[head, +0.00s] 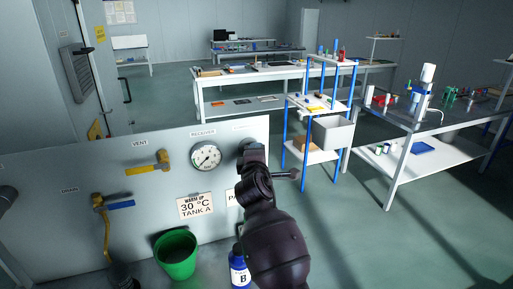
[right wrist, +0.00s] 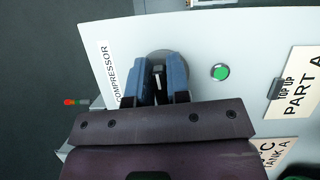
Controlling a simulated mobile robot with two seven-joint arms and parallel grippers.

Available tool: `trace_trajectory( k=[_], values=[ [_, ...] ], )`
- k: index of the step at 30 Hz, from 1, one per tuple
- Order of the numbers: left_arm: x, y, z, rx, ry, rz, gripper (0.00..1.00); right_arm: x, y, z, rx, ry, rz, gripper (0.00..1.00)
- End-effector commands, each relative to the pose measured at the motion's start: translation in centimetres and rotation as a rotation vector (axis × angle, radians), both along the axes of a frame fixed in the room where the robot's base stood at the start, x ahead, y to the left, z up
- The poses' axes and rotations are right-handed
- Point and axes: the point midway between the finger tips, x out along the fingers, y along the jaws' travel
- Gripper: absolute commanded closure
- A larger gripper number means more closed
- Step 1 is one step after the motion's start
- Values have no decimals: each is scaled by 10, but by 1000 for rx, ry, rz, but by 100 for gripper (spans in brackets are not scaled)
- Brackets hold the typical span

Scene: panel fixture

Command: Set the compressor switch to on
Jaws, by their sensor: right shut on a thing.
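The compressor switch (right wrist: 157,71) shows in the right wrist view as a small dark knob on a round grey base, beside the COMPRESSOR label (right wrist: 108,75). My right gripper (right wrist: 160,88) has its blue fingers on both sides of the knob and is shut on it. The fingers hide much of the knob, so I cannot tell its setting. A green round light or button (right wrist: 220,72) sits on the panel to the right. In the head view my right arm covers the switch. My left gripper is not clearly in view.
The panel (head: 232,140) also carries a receiver gauge (head: 206,156), a yellow vent handle (head: 149,164), a blue-and-yellow drain handle (head: 113,203) and paper signs. A green bucket (head: 175,256) and a blue bottle (head: 240,272) stand in front. Workbenches stand behind.

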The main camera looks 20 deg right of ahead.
Motion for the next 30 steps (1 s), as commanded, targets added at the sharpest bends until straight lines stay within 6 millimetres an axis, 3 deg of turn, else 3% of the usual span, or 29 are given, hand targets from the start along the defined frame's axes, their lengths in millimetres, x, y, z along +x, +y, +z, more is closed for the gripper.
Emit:
trace_trajectory(
  k=[23,24,27,30],
  values=[
    [-3,0,2,-1,11,2,17,0,0,-2,100,5,-1,100],
    [-3,0,2,-1,11,2,17,0,0,-2,100,5,-1,78],
    [-3,0,2,-1,11,3,17,0,0,-2,99,5,-1,63],
    [-3,0,2,-1,11,2,17,0,0,-2,99,5,-1,62]
  ],
)
